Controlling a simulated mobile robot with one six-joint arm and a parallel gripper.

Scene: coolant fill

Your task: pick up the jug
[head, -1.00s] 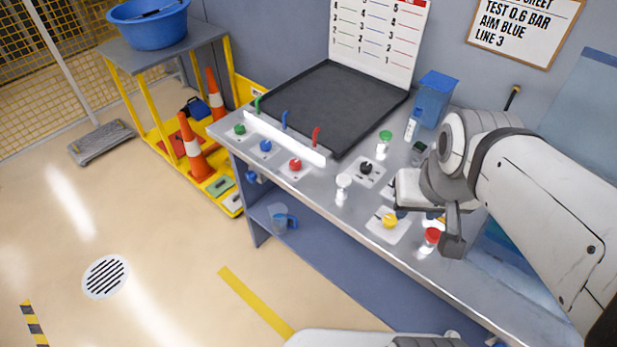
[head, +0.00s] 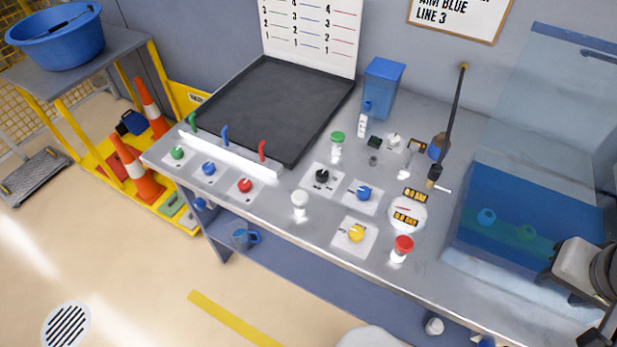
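A clear jug with a blue handle (head: 240,238) stands on the lower shelf under the bench, near its left end. It looks upright, and its handle points right. My gripper (head: 578,300) is at the far right edge of the view, over the bench's right end beside the blue-filled tank. It is far from the jug and partly cut off by the frame. I cannot make out whether its fingers are apart.
The bench top (head: 300,235) carries knobs, a gauge (head: 407,214), capped bottles and a black tray (head: 270,105). The blue-filled tank (head: 530,220) stands at right. A yellow cart with cones (head: 135,170) stands left of the bench. The floor in front is open.

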